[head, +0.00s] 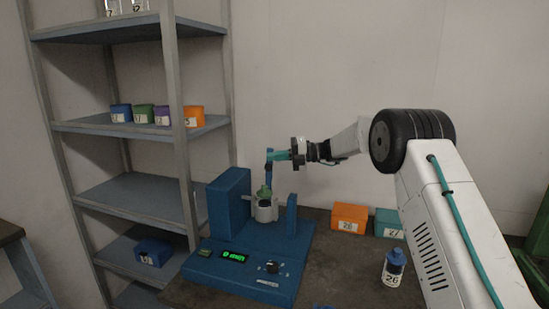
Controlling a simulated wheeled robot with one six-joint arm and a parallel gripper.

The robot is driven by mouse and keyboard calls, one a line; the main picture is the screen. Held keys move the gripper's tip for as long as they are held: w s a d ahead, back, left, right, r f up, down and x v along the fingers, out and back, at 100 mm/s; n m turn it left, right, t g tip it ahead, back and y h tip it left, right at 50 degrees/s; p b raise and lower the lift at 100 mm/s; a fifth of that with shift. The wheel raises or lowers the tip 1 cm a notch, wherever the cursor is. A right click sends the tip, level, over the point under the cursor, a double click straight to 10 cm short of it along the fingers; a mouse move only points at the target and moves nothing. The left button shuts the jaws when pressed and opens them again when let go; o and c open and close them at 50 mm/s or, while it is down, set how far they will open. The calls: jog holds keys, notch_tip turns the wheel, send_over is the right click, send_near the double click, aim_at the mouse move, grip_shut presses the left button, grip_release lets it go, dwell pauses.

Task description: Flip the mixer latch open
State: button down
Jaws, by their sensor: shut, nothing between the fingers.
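The blue mixer (240,280) stands on the dark table, with a tall block at its left, a thin post at its right and a front panel with a lit green display. A grey holder (264,212) between them has a green-topped item in it. A narrow blue upright piece (268,172), perhaps the latch, rises above the holder. My gripper (272,156) comes in from the right, shut and empty, its teal fingers at the top of that piece. I cannot tell whether they touch or how far the latch is turned.
An orange bin (349,217) and a teal bin (389,224) stand on the table right of the mixer. A blue-capped bottle (393,268) stands in front of them. A metal shelf (130,190) with several small bins is at the left.

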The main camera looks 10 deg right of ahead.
jog(key=shift+w+d, duration=0.15)
jog(key=shift+d, duration=0.1)
jog(key=shift+d, duration=0.15)
jog(key=s+d, duration=0.1)
jog(key=d, duration=0.9)
jog(key=shift+f, duration=0.3)
jog(key=shift+s, duration=0.1)
